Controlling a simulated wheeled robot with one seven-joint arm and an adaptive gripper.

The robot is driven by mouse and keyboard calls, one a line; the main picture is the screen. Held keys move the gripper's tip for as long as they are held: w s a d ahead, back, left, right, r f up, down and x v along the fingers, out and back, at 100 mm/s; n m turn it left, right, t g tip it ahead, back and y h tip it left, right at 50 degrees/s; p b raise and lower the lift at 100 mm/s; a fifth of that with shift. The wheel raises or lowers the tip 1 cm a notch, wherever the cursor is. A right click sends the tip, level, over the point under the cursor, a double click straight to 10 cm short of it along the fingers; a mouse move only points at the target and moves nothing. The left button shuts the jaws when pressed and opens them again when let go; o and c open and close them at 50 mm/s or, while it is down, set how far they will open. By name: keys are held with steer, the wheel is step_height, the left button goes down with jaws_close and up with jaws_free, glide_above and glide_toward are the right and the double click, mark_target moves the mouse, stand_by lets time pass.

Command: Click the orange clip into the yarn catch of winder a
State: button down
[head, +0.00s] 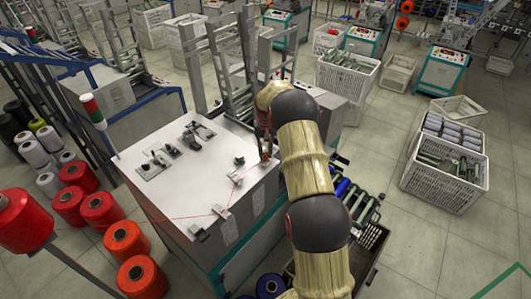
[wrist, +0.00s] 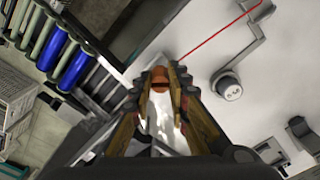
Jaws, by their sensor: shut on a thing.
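My gripper (wrist: 160,74) is shut on a small orange clip (wrist: 160,80), which shows between the fingertips in the wrist view. In the head view the orange clip (head: 264,157) is a small spot beside my arm, over the right part of the machine's white top (head: 185,195). A red yarn (wrist: 215,35) runs from near the fingertips toward the upper right. A grey bent bracket with a round white knob (wrist: 229,88) is right of the fingers. I cannot tell which part is the yarn catch, or whether the clip touches anything.
Small dark fittings (head: 163,155) stand on the white top's far left. Blue and green bobbins (wrist: 72,68) lie on a rack beside the machine. Red yarn cones (head: 102,208) stand at left, and a white crate (head: 445,175) at right. My arm hides the machine's right side.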

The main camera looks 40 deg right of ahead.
steer(key=shift+f+b, duration=0.4)
steer(key=shift+f, duration=0.4)
steer(key=c, duration=1.6)
jaws_free()
steer(key=shift+c, duration=0.2)
step_height(320, 180, up, 12)
steer(key=shift+w, duration=0.1)
